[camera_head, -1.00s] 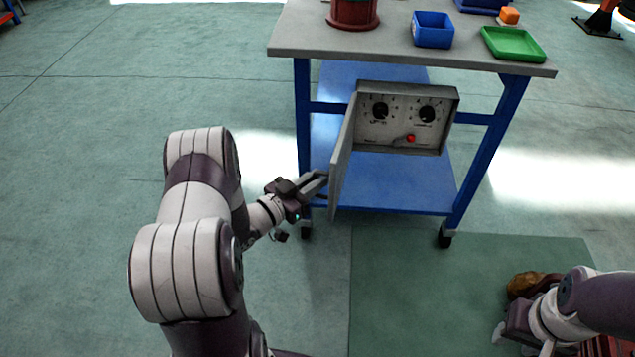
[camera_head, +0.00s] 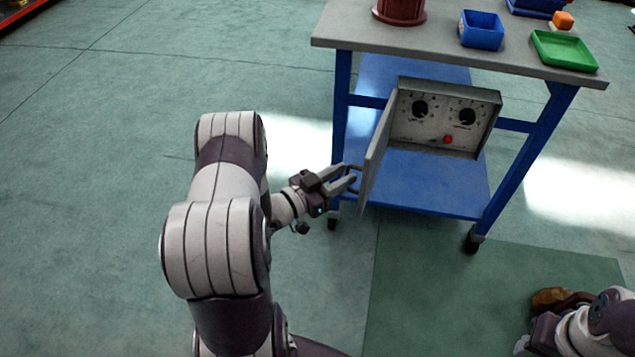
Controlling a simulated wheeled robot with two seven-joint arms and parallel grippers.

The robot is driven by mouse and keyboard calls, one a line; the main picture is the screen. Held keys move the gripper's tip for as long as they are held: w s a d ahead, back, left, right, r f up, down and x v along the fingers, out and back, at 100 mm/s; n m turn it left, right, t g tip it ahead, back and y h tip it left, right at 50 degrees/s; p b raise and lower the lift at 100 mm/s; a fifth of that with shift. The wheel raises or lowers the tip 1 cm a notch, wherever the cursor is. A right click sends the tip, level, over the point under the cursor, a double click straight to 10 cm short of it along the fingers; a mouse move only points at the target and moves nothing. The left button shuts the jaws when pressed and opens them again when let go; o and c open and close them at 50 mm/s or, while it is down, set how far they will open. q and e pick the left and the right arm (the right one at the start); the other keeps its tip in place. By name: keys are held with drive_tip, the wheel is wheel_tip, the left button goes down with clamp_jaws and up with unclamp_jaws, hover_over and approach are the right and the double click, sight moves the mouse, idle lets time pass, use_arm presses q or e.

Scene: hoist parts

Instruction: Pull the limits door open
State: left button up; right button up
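The limits box (camera_head: 445,117) is a grey panel with two black dials and a red knob (camera_head: 448,140), mounted under the tabletop. Its grey door (camera_head: 376,158) is hinged at the box's left edge and stands swung wide open toward me, seen nearly edge-on. My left gripper (camera_head: 349,178) is at the door's outer face, near its free edge. Its two fingers are spread, with a dark handle-like part at their tips; whether they touch it I cannot tell. My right arm (camera_head: 585,330) is at the lower right corner; its finger state is unclear.
A blue lower shelf (camera_head: 430,185) lies beneath the box. Floor left of the table is clear.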

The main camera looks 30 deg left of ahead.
use_arm(q)
drive_tip(key=p+v, duration=0.1)
drive_tip(key=v, duration=0.9)
drive_tip(key=shift+s+a+p, duration=0.2)
drive_tip(key=shift+s+p, duration=0.05)
drive_tip(key=shift+p, duration=0.1)
